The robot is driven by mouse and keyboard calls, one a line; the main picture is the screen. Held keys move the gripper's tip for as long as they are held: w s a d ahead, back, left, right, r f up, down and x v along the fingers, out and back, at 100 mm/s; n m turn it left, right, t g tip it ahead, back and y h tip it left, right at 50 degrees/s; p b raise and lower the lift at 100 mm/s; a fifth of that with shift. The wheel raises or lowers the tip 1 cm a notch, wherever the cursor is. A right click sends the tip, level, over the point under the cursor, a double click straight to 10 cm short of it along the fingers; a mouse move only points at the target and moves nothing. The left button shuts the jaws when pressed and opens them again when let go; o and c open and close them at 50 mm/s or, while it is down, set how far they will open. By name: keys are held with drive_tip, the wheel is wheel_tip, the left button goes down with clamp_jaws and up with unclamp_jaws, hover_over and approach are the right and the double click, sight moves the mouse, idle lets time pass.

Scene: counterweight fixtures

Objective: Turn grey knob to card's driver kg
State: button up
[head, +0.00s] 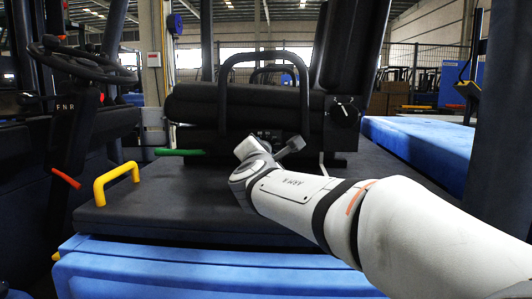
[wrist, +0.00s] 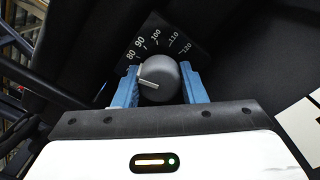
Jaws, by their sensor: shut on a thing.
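The grey knob (wrist: 158,82) is round, with a white pointer line, and sits on a black dial plate (wrist: 185,30) in the wrist view. The white scale shows 80, 90, 100, 110 and 120 from left to right. The line points left, near and somewhat below the 80 mark. My gripper (wrist: 157,88) has its blue fingers on both sides of the knob and is shut on it. In the head view my gripper is at the seat's front, and the knob cannot be made out. A white sheet (wrist: 302,128) with dark marks is cut off at the wrist view's right edge; I cannot read it.
A black seat (head: 195,105) with a tall black bar (head: 225,85) stands behind my gripper. A yellow handle (head: 115,183), a green lever (head: 180,152) and a steering wheel (head: 85,65) are to the left. A blue body panel (head: 425,140) lies at right.

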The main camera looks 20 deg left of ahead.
drive_tip(key=o, duration=1)
drive_tip(key=v, duration=0.7)
drive_tip(key=shift+s+d, duration=0.1)
drive_tip(key=shift+s, duration=0.2)
